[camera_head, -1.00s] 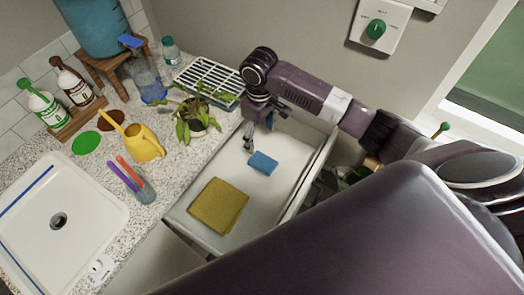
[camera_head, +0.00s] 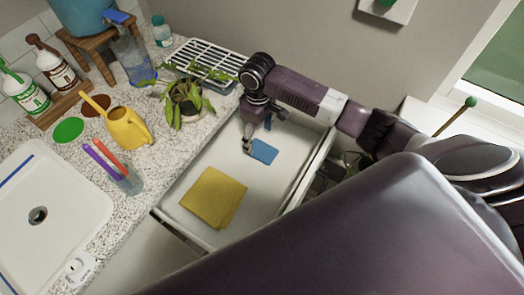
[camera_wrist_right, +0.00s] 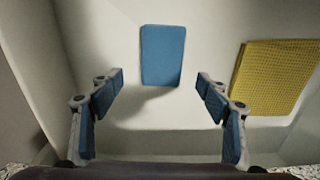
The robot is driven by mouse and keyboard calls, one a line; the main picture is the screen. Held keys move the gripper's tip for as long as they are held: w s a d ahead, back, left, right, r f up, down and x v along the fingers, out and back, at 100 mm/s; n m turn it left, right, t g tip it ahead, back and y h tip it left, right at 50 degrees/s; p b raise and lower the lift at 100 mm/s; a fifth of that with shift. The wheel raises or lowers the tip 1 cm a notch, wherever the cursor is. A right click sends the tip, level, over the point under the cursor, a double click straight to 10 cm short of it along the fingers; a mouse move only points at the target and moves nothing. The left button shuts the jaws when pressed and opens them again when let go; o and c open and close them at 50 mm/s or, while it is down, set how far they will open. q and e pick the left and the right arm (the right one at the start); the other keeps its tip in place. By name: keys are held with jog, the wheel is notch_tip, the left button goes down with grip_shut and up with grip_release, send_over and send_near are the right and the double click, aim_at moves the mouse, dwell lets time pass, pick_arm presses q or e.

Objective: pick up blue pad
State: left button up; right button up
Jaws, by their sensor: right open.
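The blue pad (camera_head: 264,151) lies in an open white drawer, toward its far end. In the right wrist view the blue pad (camera_wrist_right: 162,55) lies flat on the drawer floor, ahead of my fingers and centred between them. My right gripper (camera_head: 257,139) reaches down into the drawer close to the pad. In the right wrist view my right gripper (camera_wrist_right: 159,92) is open and empty, its blue-padded fingers wide apart. My left gripper is not in view.
A yellow cloth (camera_head: 214,197) lies in the drawer (camera_head: 288,160) near the blue pad. A dish rack (camera_head: 205,66) stands behind.

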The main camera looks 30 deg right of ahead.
aim_at(259, 148)
notch_tip(259, 148, down, 5)
jog(key=shift+s+a+f+p, duration=0.1)
jog(key=shift+s+p, duration=0.05)
jog(key=shift+p, duration=0.2)
jog(key=shift+c, duration=0.7)
jog(key=c, duration=1)
